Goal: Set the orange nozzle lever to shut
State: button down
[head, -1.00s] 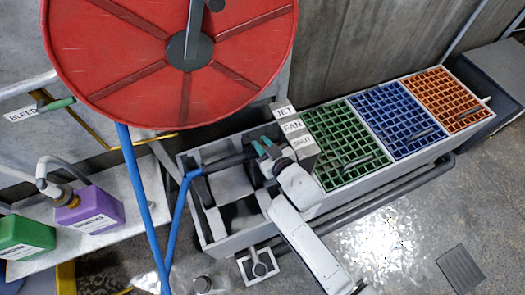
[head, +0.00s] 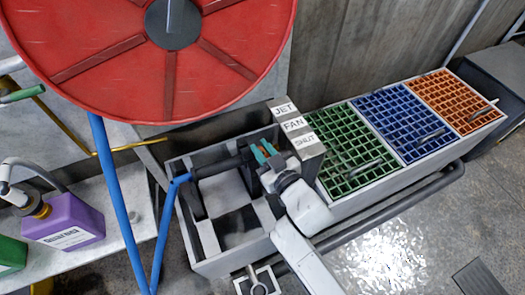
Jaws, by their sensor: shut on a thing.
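The nozzle (head: 222,167) is a dark tube on the end of the blue hose, lying over the grey compartment box. Its right end meets my gripper (head: 264,152), whose teal fingers are closed at the nozzle's lever. The orange lever is mostly hidden between and behind the fingers, so its exact angle cannot be told. A grey block to the right carries the labels JET (head: 284,110), FAN (head: 294,124) and SHUT (head: 305,141), from back to front. My gripper is left of the labels, roughly level with SHUT.
A large red hose reel (head: 110,75) hangs above left, with the blue hose (head: 125,205) running down from it. Green (head: 350,150), blue (head: 400,120) and orange (head: 450,98) grated bins stand at right. A purple jug (head: 62,222) sits at left. The floor at lower right is mostly clear.

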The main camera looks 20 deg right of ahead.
jog(key=shift+f, duration=0.1)
jog(key=c, duration=1.1)
grip_release()
jog(key=s+d+r+p, duration=0.1)
jog(key=s, duration=0.9)
jog(key=shift+s+r, duration=0.2)
jog(key=shift+s, duration=0.15)
jog(key=s+d+f+m+g+h, duration=0.3)
jog(key=s+d+f+g, duration=0.3)
jog(key=d+f+g, duration=0.25)
jog(key=s+g, duration=0.7)
jog(key=s, duration=0.6)
notch_tip(320, 180, up, 13)
jog(key=y+p, duration=0.1)
jog(key=p, duration=1.2)
jog(key=shift+s+d+p, duration=0.2)
jog(key=shift+d+p, duration=0.05)
jog(key=shift+p, duration=0.1)
